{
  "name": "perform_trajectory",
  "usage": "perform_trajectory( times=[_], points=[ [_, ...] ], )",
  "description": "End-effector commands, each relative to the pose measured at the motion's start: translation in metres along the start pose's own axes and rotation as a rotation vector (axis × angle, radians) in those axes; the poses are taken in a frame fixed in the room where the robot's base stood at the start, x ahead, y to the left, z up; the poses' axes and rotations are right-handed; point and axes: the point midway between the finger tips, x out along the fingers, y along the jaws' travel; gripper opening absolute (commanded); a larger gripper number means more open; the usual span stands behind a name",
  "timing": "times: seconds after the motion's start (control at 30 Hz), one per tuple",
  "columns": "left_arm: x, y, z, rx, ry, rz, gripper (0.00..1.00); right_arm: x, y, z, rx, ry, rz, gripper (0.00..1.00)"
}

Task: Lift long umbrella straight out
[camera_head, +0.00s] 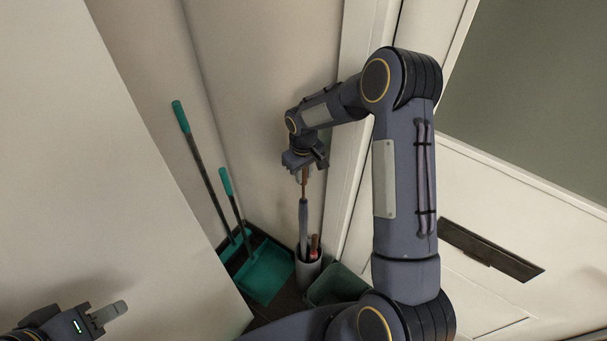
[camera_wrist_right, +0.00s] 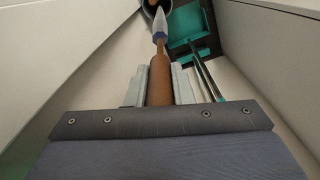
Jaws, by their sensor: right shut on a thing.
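The long umbrella has a brown handle and a furled grey-blue canopy (camera_head: 303,222). It stands nearly upright, its lower end hidden in a light grey round stand (camera_head: 307,275). My right gripper (camera_head: 304,176) is shut on the brown handle, above the stand. In the right wrist view the handle (camera_wrist_right: 160,80) lies between the two pale fingers, with the canopy (camera_wrist_right: 160,24) running away to the stand's dark opening. My left gripper (camera_head: 110,312) is at the lower left, far from the umbrella; its jaw opening is not clear.
A shorter item with a red handle (camera_head: 314,246) is in the same stand. A teal dustpan (camera_head: 264,272) and a teal-handled broom (camera_head: 205,180) stand to the left. A green bin (camera_head: 335,286) is at the right. Pale walls and a panel (camera_head: 110,170) close in the corner.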

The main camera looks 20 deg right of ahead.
Motion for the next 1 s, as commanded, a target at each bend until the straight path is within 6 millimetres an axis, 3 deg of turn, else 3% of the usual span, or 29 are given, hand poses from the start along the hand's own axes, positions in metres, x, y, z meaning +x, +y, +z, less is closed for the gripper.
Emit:
perform_trajectory(
  times=[1.0],
  points=[
    [-0.019,0.009,-0.010,0.000,0.000,0.000,0.36,-0.062,0.001,-0.001,0.000,0.004,0.001,0.00]
  ],
)
